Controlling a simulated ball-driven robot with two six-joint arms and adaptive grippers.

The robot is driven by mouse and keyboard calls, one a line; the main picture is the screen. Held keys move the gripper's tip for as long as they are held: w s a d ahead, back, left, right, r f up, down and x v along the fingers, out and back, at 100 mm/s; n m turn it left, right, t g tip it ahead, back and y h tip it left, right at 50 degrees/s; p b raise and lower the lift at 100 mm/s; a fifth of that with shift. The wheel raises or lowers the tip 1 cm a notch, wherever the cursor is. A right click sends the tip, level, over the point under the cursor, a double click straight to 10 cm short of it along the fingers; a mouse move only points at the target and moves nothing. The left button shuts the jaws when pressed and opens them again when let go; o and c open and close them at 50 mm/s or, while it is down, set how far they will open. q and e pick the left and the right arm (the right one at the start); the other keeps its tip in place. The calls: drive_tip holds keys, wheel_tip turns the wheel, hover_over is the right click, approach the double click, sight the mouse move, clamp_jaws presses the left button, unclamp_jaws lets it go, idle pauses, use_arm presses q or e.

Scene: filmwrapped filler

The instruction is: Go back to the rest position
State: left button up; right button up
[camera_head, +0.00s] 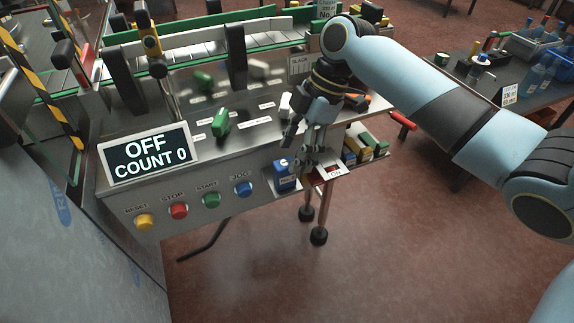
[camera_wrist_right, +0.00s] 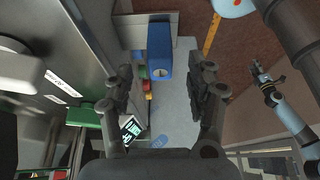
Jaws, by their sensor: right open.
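My right gripper (camera_head: 301,160) is open at the front edge of the filling machine, just above the blue switch box (camera_head: 284,184). In the right wrist view the blue box (camera_wrist_right: 160,55) with a round white mark lies ahead, between the lines of the two open fingers (camera_wrist_right: 165,92). I see nothing held between them. My left gripper does not show in the head view. A small light-blue arm with a dark gripper (camera_wrist_right: 262,78), seemingly my left, shows at the right of the wrist view; its jaws are too small to read.
The display (camera_head: 149,155) reads OFF, COUNT 0. Below it are the yellow (camera_head: 145,222), red (camera_head: 179,210), green (camera_head: 211,199) and blue (camera_head: 243,188) buttons. A green handle (camera_head: 220,123) stands on the panel. A side table (camera_head: 490,75) holds bottles. Open floor (camera_head: 400,250) lies in front.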

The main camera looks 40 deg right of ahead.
drive_tip(key=v, duration=0.6)
